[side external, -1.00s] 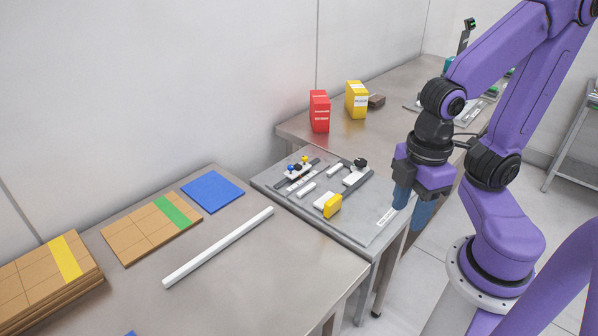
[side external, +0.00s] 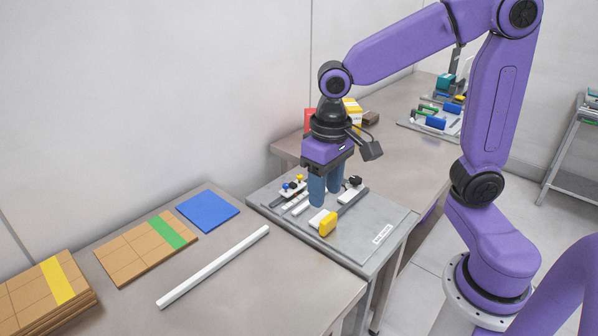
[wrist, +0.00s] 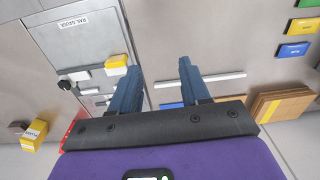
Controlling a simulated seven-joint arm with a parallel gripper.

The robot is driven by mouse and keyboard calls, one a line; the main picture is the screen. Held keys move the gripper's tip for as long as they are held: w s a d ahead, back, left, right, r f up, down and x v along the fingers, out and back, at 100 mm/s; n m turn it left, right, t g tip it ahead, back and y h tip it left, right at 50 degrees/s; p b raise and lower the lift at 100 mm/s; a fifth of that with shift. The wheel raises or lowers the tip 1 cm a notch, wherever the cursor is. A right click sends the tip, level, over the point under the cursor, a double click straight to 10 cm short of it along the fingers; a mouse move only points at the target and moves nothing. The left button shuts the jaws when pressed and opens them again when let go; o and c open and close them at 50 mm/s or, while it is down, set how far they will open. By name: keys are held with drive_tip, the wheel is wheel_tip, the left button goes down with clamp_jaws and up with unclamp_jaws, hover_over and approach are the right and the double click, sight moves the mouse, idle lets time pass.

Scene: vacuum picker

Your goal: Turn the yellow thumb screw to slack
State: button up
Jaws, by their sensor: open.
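A small yellow knob (side external: 300,178), which looks like the yellow thumb screw, sits beside a small blue knob (side external: 285,187) on a fixture at the left back of the grey plate (side external: 350,253). It is tiny and I cannot make out its turn position. In the wrist view I cannot pick it out. My gripper (side external: 327,198) is open and empty, pointing down above the plate, to the right of the knob and apart from it. Its two blue fingers (wrist: 159,66) stand well apart in the wrist view.
A larger yellow block (side external: 327,224) on a white piece stands in front of my gripper; it also shows in the wrist view (wrist: 116,60). A black knob (side external: 355,182) is behind right. Red (side external: 309,122) and yellow boxes stand behind. A white bar (side external: 213,267) lies on the left table.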

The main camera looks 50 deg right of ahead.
drive_tip(key=w+d+m, duration=0.3)
drive_tip(key=w+m, duration=0.5)
drive_tip(key=w, duration=0.3)
drive_tip(key=m, duration=1.9)
hover_over(299, 176)
wheel_tip(299, 176, down, 4)
wheel_tip(299, 176, down, 17)
drive_tip(key=shift+d+r, duration=0.1)
drive_tip(key=shift+r, duration=0.1)
clamp_jaws()
